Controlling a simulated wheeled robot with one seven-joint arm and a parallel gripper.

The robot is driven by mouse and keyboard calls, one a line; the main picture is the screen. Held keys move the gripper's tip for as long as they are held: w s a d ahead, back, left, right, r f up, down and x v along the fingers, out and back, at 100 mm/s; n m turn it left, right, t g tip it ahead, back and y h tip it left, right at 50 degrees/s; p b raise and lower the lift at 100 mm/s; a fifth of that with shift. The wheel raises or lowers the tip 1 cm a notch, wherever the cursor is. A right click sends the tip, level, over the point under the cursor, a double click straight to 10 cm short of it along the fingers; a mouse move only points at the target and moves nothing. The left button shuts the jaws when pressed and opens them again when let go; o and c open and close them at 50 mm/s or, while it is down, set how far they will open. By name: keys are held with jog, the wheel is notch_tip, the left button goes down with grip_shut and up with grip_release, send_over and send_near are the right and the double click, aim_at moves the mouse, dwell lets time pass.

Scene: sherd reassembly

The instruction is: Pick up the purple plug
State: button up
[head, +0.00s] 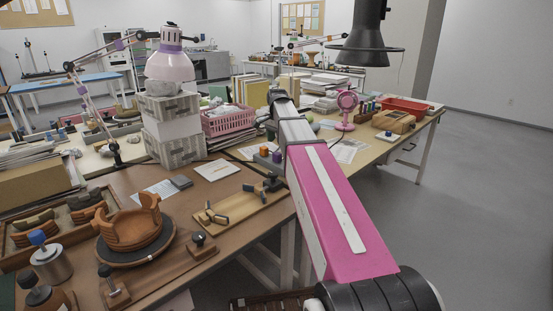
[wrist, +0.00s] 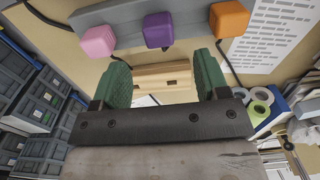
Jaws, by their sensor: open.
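The purple plug (wrist: 158,30) is a small rounded cube in the upper middle of the wrist view. It sits at a grey holder (wrist: 128,22), between a pink plug (wrist: 98,40) and an orange plug (wrist: 228,20). In the head view the purple plug (head: 277,156) shows on the table just left of my pink arm. The purple plug lies beyond the fingertips, roughly in line with the gap, and is not touched. In the head view I cannot make out the fingers.
A pale wooden block (wrist: 163,80) shows between the fingers in the wrist view. Tape rolls (wrist: 262,95) lie at right and dark crates (wrist: 38,105) at left. In the head view a pink basket (head: 229,121) stands behind the holder, and a wooden clamp board (head: 240,207) lies in front.

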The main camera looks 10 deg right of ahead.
aim_at(277, 153)
jog(key=shift+s+f, duration=0.1)
jog(key=shift+f, duration=3.45)
jog(key=c, duration=1)
